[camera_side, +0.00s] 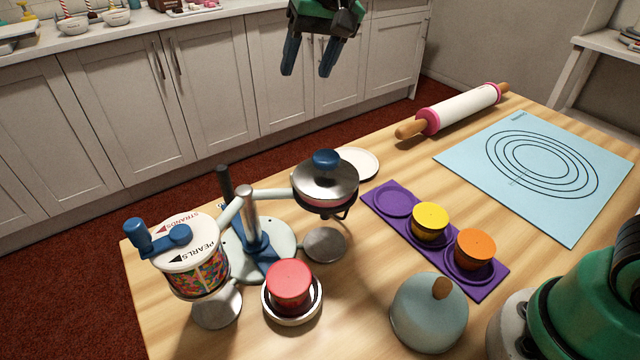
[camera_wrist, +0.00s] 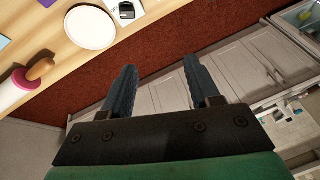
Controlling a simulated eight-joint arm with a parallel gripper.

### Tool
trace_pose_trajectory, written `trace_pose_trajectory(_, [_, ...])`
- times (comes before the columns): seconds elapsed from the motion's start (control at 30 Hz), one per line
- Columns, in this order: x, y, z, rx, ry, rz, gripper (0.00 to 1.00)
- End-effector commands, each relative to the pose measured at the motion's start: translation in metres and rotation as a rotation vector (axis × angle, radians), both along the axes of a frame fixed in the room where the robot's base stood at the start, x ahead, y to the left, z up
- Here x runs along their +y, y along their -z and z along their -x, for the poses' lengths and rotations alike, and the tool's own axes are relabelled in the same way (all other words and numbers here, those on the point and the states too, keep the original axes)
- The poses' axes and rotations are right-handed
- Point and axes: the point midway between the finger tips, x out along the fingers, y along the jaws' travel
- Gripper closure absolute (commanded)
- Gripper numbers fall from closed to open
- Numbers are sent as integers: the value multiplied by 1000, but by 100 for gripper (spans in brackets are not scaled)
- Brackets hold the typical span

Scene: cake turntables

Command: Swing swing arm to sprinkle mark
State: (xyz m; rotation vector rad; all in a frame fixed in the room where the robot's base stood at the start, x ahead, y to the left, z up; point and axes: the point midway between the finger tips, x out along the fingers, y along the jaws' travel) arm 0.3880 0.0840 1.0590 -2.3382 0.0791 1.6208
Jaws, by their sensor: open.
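The swing arm (camera_side: 272,198) is a pale bar on a metal post (camera_side: 249,215) in the side view. At its right end is a metal head with a blue knob (camera_side: 326,160), over a round metal plate (camera_side: 324,244). At its left end is a sprinkle dispenser (camera_side: 199,270) labelled PEARLS and STRANDS, with a blue crank (camera_side: 158,237). The pale round base (camera_side: 281,236) is partly covered, and I cannot make out a sprinkle mark on it. My gripper (camera_side: 308,72) is open and empty, high beyond the table's far edge, apart from the swing arm. Its fingers also show in the wrist view (camera_wrist: 160,68).
A red cake (camera_side: 290,284) stands in front of the post. A purple tray (camera_side: 393,200) holds yellow and orange cakes. A pale blue dome (camera_side: 429,315), white plate (camera_side: 358,163), rolling pin (camera_side: 462,109) and blue mat (camera_side: 470,155) lie around. Cabinets (camera_side: 120,115) stand behind.

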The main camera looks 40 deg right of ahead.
Motion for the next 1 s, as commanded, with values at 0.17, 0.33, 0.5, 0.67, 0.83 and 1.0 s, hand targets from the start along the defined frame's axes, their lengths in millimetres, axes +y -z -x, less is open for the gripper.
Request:
trace_pose_trajectory(0.17, [45, 3, -39, 110, 70, -51, 45])
trace_pose_trajectory(0.33, [86, 22, -57, 214, 142, -79, 45])
trace_pose_trajectory(0.5, [112, 43, -58, 287, 199, -89, 45])
trace_pose_trajectory(0.67, [122, 54, -55, 317, 224, -90, 45])
trace_pose_trajectory(0.83, [123, 61, -57, 321, 228, -90, 45])
trace_pose_trajectory(1.0, [123, 78, -56, 320, 227, -90, 45])
